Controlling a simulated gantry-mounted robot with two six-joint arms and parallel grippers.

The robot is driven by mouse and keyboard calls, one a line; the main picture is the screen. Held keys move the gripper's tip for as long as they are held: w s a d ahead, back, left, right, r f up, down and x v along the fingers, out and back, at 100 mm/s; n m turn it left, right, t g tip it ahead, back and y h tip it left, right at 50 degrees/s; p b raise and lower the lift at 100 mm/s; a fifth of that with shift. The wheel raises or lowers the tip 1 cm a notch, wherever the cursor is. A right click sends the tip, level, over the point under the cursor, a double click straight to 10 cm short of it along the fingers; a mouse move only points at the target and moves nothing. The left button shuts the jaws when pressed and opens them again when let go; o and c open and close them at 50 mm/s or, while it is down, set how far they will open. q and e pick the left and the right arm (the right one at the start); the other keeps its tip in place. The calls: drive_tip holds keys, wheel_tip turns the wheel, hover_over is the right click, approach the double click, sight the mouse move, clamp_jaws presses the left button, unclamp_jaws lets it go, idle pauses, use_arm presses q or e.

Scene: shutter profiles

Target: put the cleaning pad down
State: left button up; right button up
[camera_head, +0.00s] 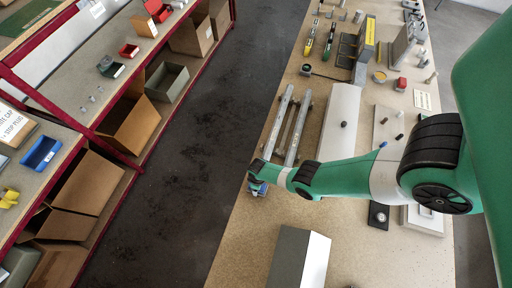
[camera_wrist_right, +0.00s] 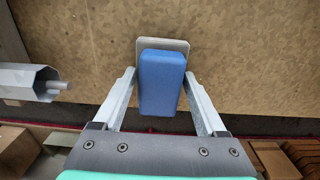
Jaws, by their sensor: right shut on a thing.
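The blue cleaning pad (camera_wrist_right: 162,82) is between the fingers of my right gripper (camera_wrist_right: 160,88) in the right wrist view. The gripper is shut on it. A light grey plate (camera_wrist_right: 178,45) shows behind the pad, near or on the tabletop; whether it touches the pad I cannot tell. In the head view my right gripper (camera_head: 258,188) is at the left edge of the workbench (camera_head: 235,240), and only a bit of blue shows there. My left gripper is not in view.
Long metal profiles (camera_head: 278,122) lie on the bench just beyond the gripper; an octagonal profile end (camera_wrist_right: 28,82) is left of it in the wrist view. A grey box (camera_head: 290,258) stands nearer. A red-framed shelf (camera_head: 100,130) stands left across the dark aisle.

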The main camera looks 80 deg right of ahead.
drive_tip(key=shift+f, duration=0.3)
drive_tip(key=o, duration=1.5)
